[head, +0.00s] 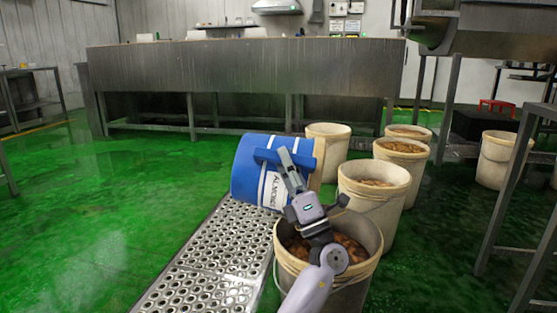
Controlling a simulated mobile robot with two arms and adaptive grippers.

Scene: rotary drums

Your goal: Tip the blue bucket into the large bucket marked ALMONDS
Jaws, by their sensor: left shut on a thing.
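The blue bucket (250,170) is tilted on its side at mid-frame, its mouth end toward the right. A white label on it carries dark lettering that seems to read ALMONDS. My left gripper (287,163) is shut on the blue bar on the bucket's side. Several cream buckets stand upright to its right, the nearest cream bucket (366,284) below my gripper and partly hidden by my arm. I can read no marking on the cream buckets, so I cannot tell which is the large ALMONDS one. My right gripper is not in view.
A perforated metal walkway (205,262) runs below the blue bucket. Cream buckets with brown contents (375,183) stand close together on the right. A long steel trough (240,70) is behind. Metal frame legs (507,190) stand at far right. Green floor is clear on the left.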

